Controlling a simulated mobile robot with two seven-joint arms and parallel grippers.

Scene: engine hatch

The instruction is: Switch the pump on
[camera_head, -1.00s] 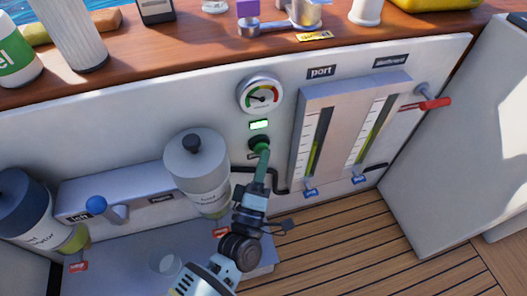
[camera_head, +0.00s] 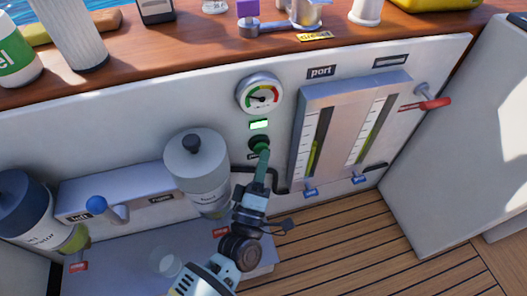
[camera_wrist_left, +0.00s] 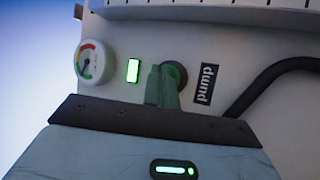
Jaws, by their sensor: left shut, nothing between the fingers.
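The pump switch is a dark round knob (camera_head: 258,142) on the white panel. In the left wrist view the knob (camera_wrist_left: 176,72) is partly hidden behind my fingers, beside a black label (camera_wrist_left: 206,84) reading "pump". A small indicator (camera_head: 259,124) above the knob glows green; it also glows in the left wrist view (camera_wrist_left: 133,70). My left gripper (camera_head: 262,154) is shut and empty, with its green fingertips at the knob. They look touching or very close; I cannot tell which. My right gripper is not in view.
A round gauge (camera_head: 260,95) is above the indicator. A grey canister (camera_head: 197,170) stands left of my gripper. A sight-gauge panel (camera_head: 340,130) and a red-handled valve (camera_head: 434,103) are on the right. The wooden floor (camera_head: 350,240) at lower right is clear.

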